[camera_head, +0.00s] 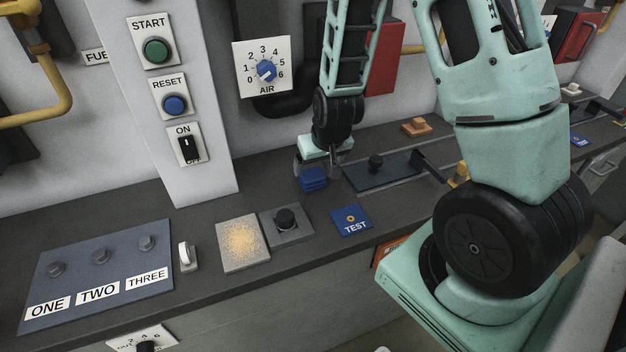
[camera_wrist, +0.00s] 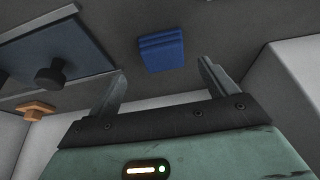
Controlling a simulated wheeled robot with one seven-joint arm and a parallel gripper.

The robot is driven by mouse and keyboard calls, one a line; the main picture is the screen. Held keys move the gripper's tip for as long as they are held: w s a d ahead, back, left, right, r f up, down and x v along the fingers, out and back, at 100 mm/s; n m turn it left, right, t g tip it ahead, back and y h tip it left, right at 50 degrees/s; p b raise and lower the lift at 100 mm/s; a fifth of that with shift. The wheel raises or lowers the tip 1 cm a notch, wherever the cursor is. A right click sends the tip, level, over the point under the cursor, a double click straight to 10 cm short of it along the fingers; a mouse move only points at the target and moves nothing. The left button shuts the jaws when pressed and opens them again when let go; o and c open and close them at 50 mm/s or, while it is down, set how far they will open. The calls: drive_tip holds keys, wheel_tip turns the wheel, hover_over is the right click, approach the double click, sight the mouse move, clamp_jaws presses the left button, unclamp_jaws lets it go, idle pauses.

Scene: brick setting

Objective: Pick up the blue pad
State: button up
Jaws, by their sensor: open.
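The blue pad (camera_head: 313,179) is a small ribbed block on the dark counter, just below my gripper in the head view. In the wrist view the blue pad (camera_wrist: 161,51) lies ahead of the fingers, between their lines and apart from both. My gripper (camera_wrist: 163,83) is open and empty, with a finger at either side. In the head view my gripper (camera_head: 322,165) is over the counter close behind the pad, partly hidden by its own body, and I cannot tell the exact gap there.
A dark plate with a knob (camera_head: 376,163) is right of the pad, with an orange block (camera_head: 416,127) behind it. A blue TEST plate (camera_head: 352,221), a black button box (camera_head: 286,222) and a tan square (camera_head: 242,243) are nearer the front edge. A white pillar (camera_head: 178,100) rises at left.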

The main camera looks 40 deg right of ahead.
sight(313, 174)
drive_tip(key=shift+a+p+x, duration=0.15)
drive_tip(key=shift+p+x, duration=0.15)
drive_tip(key=shift+x, duration=1.15)
drive_tip(key=shift+a+p+x, duration=0.15)
drive_tip(key=shift+p+x, duration=0.15)
drive_tip(key=shift+x, duration=1.15)
drive_tip(key=shift+w, duration=0.1)
drive_tip(key=c, duration=1.1)
